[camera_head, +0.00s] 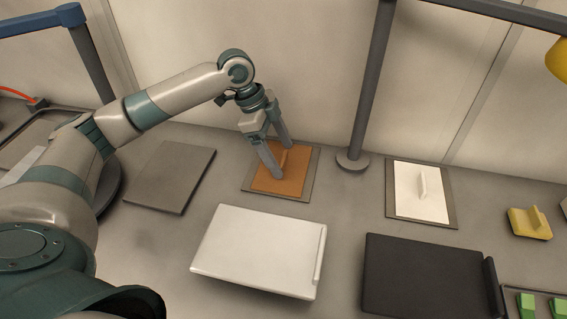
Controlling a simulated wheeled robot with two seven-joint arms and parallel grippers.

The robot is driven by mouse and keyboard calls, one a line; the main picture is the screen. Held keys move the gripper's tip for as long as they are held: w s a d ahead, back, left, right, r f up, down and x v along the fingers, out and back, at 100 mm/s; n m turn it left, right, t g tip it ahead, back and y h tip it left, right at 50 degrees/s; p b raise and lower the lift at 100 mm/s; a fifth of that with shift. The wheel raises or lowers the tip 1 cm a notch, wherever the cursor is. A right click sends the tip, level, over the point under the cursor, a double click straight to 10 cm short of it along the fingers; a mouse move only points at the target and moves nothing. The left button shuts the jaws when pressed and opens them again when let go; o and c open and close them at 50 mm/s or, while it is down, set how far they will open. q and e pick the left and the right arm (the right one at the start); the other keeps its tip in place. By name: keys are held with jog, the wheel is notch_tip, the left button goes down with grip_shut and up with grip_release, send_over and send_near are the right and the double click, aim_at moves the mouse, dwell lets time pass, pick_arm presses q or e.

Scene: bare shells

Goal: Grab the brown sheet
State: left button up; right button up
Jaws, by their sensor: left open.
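The brown sheet (293,186) lies on a grey square base (251,187) near the back of the table, with a small upright brown ridge on it. My left gripper (281,162) comes down over the sheet from above. It is open, with one finger in front of the ridge and the other behind it. I cannot tell whether the fingers touch the sheet. My right gripper does not show.
A white sheet (408,203) on a grey base lies to the right, beyond a grey post (368,90). A white board (257,250), a black board (425,280) and a bare grey plate (168,175) lie around. A yellow block (524,224) stands at right.

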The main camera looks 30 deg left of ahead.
pick_arm(q)
jog(key=shift+f, duration=0.25)
jog(key=c, duration=1.1)
jog(key=shift+c, duration=0.2)
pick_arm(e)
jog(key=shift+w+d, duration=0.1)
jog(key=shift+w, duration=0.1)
